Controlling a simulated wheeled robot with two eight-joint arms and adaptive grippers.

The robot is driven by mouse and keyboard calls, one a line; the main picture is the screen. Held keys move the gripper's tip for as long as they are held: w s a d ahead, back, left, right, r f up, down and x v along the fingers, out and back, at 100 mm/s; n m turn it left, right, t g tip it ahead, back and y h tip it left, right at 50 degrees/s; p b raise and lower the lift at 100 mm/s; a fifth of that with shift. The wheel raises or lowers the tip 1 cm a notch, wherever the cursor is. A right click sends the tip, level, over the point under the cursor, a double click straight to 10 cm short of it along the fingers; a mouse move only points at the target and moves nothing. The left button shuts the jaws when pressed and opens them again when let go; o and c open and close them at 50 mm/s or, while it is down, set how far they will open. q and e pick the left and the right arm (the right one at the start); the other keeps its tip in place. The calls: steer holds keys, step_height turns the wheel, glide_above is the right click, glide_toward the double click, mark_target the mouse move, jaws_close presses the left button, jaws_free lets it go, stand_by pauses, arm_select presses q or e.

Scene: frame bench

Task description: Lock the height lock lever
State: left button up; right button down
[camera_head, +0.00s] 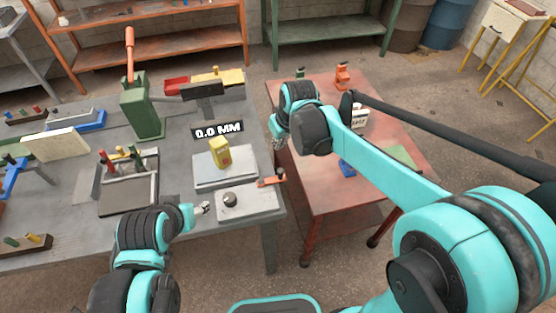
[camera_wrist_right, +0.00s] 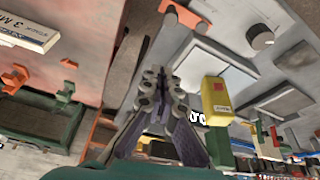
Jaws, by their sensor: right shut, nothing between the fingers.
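The orange lever (camera_head: 270,182) sits at the right edge of a grey plate (camera_head: 245,207) with a dark round knob (camera_head: 230,199), at the right edge of the grey bench. In the right wrist view the lever (camera_wrist_right: 186,16) is at the top, beyond the fingertips, with the knob (camera_wrist_right: 260,37) to its right. My right gripper (camera_head: 277,140) is above and behind the lever, apart from it. Its fingers (camera_wrist_right: 162,80) are shut and empty. My left gripper (camera_head: 203,209) is low beside the plate's left edge; its fingers are too small to read.
A yellow block (camera_head: 219,153) stands on a pale plate (camera_head: 226,180) behind the knob plate, below a "0.0 MM" sign (camera_head: 218,131). A green press (camera_head: 142,108) with an orange handle stands farther back. A red table (camera_head: 330,190) stands right of the bench across a gap.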

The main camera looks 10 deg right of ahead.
steer(key=shift+w+a+f, duration=0.15)
steer(key=shift+w+a, duration=0.2)
steer(key=shift+f, duration=0.1)
steer(key=b+x, duration=0.3)
steer(key=x, duration=0.7)
steer(key=shift+f, duration=0.15)
steer(key=s, duration=0.1)
steer(key=s+d, duration=0.1)
steer(key=s+b, duration=0.1)
steer(key=s, duration=0.1)
steer(key=shift+d, duration=0.3)
steer(key=shift+r, duration=0.25)
